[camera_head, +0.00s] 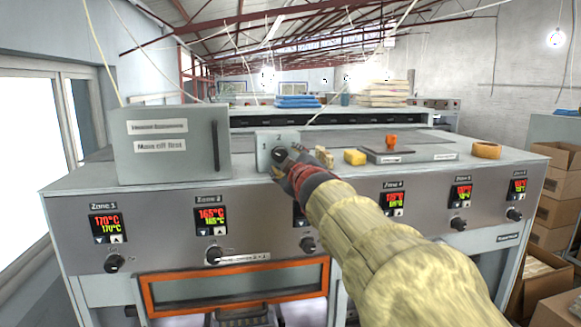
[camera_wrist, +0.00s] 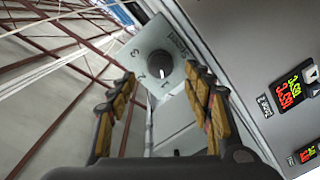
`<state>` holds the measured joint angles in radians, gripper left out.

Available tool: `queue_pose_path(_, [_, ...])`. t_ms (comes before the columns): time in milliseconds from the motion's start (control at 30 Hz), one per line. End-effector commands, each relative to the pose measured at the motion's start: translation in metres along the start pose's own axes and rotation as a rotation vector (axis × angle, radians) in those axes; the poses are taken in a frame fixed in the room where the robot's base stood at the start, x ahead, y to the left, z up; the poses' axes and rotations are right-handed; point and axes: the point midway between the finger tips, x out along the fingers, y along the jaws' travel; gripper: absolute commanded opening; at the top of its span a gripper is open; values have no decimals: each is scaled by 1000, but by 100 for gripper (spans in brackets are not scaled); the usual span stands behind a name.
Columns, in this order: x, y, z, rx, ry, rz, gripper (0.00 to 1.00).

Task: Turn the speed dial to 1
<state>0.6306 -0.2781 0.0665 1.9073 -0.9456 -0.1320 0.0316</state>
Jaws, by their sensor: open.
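The speed dial (camera_wrist: 159,66) is a round black knob on a light grey plate (camera_wrist: 180,42) marked 1, 2 and 3. Its white mark points down in the wrist view, roughly toward the 1. The plate (camera_head: 264,139) also shows in the head view, standing on the machine top, with the knob partly hidden by my gripper. My gripper (camera_wrist: 159,76) is open, with its two padded fingers on either side of the knob in the wrist view. I cannot tell whether they touch it. My gripper (camera_head: 290,163) also shows in the head view.
A grey box (camera_head: 170,165) with labels and a lever stands left of the dial. Temperature displays (camera_head: 211,221) and small knobs line the front panel.

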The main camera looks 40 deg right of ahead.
Motion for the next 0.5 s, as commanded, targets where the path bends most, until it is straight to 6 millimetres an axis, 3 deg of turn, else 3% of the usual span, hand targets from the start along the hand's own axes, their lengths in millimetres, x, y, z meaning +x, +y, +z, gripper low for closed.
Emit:
queue_pose_path(100, [-25,0,0,-1,0,1,51])
queue_pose_path(200, [-37,0,0,-1,0,0,51])
queue_pose_path(500, [-52,-1,0,0,0,-1,51])
